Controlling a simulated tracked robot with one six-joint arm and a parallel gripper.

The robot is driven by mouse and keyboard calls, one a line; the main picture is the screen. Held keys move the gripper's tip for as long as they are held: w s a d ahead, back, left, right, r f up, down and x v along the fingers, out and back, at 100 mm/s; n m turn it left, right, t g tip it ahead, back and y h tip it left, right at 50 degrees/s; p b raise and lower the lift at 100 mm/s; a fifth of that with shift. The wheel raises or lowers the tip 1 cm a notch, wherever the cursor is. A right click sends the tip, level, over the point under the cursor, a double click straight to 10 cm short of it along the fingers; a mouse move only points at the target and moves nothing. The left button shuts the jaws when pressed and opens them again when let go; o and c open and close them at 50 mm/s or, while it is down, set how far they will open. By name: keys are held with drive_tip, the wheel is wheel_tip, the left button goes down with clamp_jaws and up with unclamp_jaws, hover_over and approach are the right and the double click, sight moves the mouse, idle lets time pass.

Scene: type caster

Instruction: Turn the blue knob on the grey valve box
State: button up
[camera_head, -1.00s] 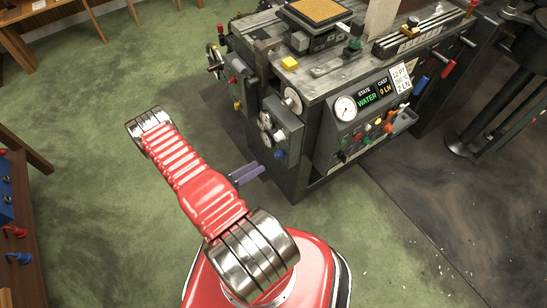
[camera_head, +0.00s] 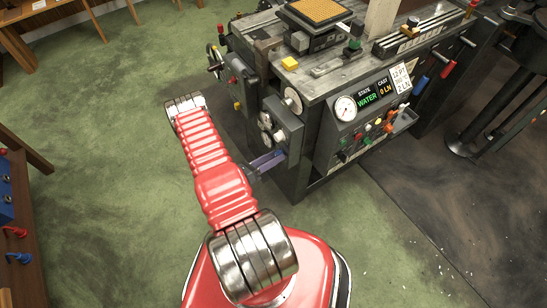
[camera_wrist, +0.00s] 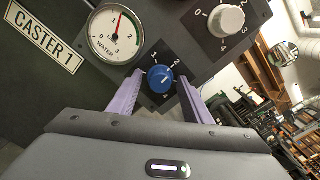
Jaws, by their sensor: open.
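The grey valve box (camera_head: 286,122) is on the near left side of the big machine. In the wrist view its dark face shows a blue knob (camera_wrist: 160,79) with a white pointer line, on a black plate with numbers around it. My gripper (camera_wrist: 160,84) is open. Its two purple fingers reach toward the face, one on each side of the knob, with gaps visible. I cannot tell how deep the tips reach. In the head view my gripper (camera_head: 270,160) is at the lower part of the box, and the knob cannot be made out clearly.
A water gauge (camera_wrist: 115,34) is up and left of the knob, and a grey dial (camera_wrist: 226,21) is up and right. A "CASTER 1" label (camera_wrist: 45,36) is at far left. Green floor (camera_head: 110,180) is free left of my arm.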

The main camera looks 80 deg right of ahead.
drive_tip(key=shift+c, duration=0.4)
drive_tip(key=c, duration=1)
drive_tip(key=shift+m, duration=0.4)
drive_tip(key=m, duration=0.9)
drive_tip(key=shift+m, duration=0.3)
drive_tip(key=shift+a, duration=0.1)
drive_tip(key=o, duration=1.1)
